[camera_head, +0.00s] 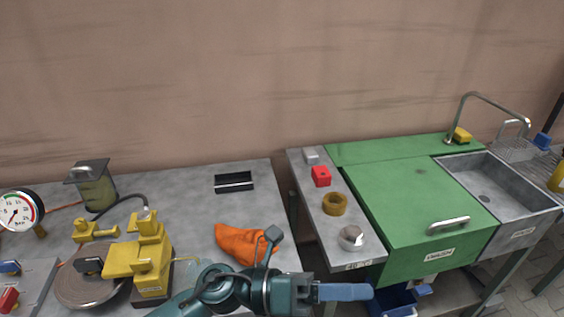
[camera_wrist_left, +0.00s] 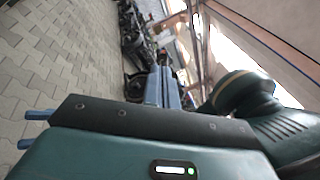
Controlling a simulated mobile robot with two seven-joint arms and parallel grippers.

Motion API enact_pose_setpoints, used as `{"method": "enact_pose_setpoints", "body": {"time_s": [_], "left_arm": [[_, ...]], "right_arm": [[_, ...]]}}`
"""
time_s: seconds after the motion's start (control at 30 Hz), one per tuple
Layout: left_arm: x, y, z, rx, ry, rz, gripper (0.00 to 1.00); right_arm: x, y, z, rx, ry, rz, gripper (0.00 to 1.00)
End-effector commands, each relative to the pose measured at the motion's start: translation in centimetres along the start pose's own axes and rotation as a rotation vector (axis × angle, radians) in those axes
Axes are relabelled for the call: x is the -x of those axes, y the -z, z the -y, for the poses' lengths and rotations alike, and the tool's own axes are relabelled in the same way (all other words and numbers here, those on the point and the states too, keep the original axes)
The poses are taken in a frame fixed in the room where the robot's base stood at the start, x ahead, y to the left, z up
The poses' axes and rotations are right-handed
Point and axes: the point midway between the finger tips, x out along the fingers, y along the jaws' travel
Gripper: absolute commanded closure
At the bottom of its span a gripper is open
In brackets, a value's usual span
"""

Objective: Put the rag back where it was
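The orange rag (camera_head: 238,243) lies crumpled on the grey worktop (camera_head: 195,215), right of the yellow device. Part of my left arm hides its lower right edge. My left gripper (camera_head: 370,292) reaches right past the worktop's front right corner, apart from the rag. Its blue fingers are together with nothing visible between them; they also show in the left wrist view (camera_wrist_left: 165,88), pointing out over the floor.
A yellow device (camera_head: 150,258), a pressure gauge (camera_head: 18,211) and a black tray (camera_head: 233,182) are on the worktop.

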Motion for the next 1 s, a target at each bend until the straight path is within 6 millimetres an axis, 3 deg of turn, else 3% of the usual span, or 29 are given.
{"method": "enact_pose_setpoints", "body": {"time_s": [0.07, 0.13, 0.2, 0.27, 0.4, 0.5, 0.6, 0.7, 0.8, 1.0], "left_arm": [[1.3, -2.5, 0.0, 0.26, 0.034, 0.269, 1.0], [3.6, -4.3, -1.2, 0.495, 0.053, 0.5, 1.0], [6.9, -5.1, -3.1, 0.734, 0.068, 0.729, 1.0], [10.2, -4.6, -5.3, 0.943, 0.077, 0.922, 1.0], [18.0, 0.5, -10.2, 1.402, 0.091, 1.345, 1.0], [22.0, 5.6, -12.1, 1.654, 0.099, 1.579, 1.0], [24.6, 10.1, -12.8, 1.835, 0.105, 1.751, 1.0], [26.0, 13.2, -12.9, 1.948, 0.109, 1.86, 1.0], [26.6, 14.8, -12.9, 2.002, 0.111, 1.912, 1.0], [26.8, 15.2, -12.9, 2.016, 0.112, 1.924, 1.0]], "right_arm": [[0.1, -0.1, -0.1, 0.006, -0.006, 0.008, 0.64], [0.1, -0.2, -0.2, 0.01, -0.01, 0.015, 0.64], [0.1, -0.3, -0.3, 0.015, -0.014, 0.021, 0.64], [0.1, -0.5, -0.5, 0.019, -0.017, 0.027, 0.64], [0.1, -0.7, -0.7, 0.029, -0.026, 0.04, 0.64], [0.1, -0.9, -0.8, 0.034, -0.03, 0.047, 0.64], [0.1, -1.1, -0.9, 0.038, -0.033, 0.053, 0.64], [0.1, -1.2, -1.0, 0.04, -0.035, 0.056, 0.64], [0.1, -1.2, -1.0, 0.041, -0.036, 0.058, 0.64], [0.1, -1.2, -1.0, 0.042, -0.037, 0.058, 0.64]]}}
